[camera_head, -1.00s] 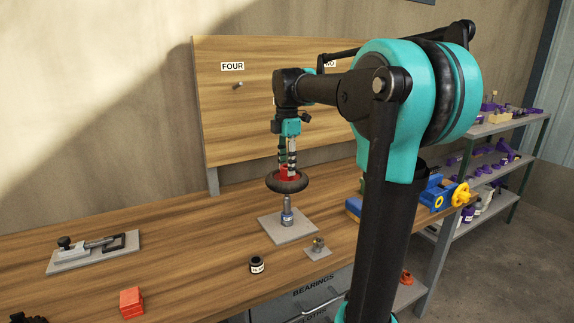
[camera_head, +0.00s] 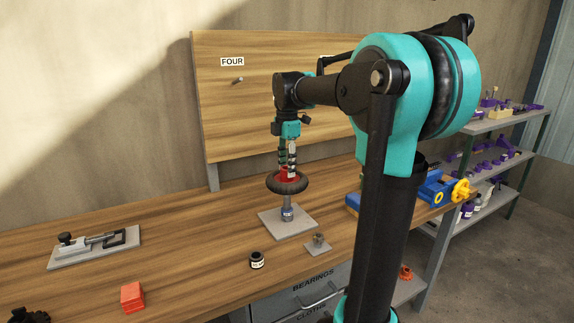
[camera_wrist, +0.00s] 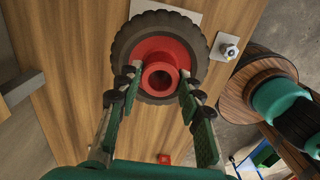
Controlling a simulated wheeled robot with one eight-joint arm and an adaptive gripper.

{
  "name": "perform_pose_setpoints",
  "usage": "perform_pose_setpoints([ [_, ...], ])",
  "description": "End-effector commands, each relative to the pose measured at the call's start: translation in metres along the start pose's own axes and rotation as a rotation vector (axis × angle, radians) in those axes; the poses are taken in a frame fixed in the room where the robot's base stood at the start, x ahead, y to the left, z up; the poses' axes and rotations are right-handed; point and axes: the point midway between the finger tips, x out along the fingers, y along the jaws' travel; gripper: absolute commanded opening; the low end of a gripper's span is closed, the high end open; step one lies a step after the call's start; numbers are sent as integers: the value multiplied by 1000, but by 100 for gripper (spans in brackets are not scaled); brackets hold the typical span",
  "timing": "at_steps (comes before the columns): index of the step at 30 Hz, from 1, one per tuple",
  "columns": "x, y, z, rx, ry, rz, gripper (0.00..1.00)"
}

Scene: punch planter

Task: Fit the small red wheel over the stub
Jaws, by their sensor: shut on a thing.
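The small red wheel (camera_head: 288,183), a red hub with a black treaded tyre, hangs flat beneath my gripper (camera_head: 288,172). In the wrist view the fingers of my gripper (camera_wrist: 161,82) are closed on the raised red hub of the wheel (camera_wrist: 148,54). An upright stub with a grey-blue labelled base (camera_head: 288,214) stands on a square grey plate (camera_head: 271,224), directly under the wheel. The stub's upper end meets the wheel's underside in the head view. I cannot tell whether it has entered the bore. The wrist view does not show the stub.
A small plate with a metal fitting (camera_head: 319,241) and a black labelled cup (camera_head: 256,260) are close in front. A toggle clamp (camera_head: 94,245) and a red block (camera_head: 132,296) lie left. A blue vise (camera_head: 440,190) is right. A wooden board (camera_head: 235,120) stands behind.

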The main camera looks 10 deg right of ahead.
Motion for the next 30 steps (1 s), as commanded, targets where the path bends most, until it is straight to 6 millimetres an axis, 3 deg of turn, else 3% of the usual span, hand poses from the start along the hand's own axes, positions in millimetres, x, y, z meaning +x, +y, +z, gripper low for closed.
perform_pose_setpoints([
  [30, 21, 0, 0, 0, 0, 0, 0],
])
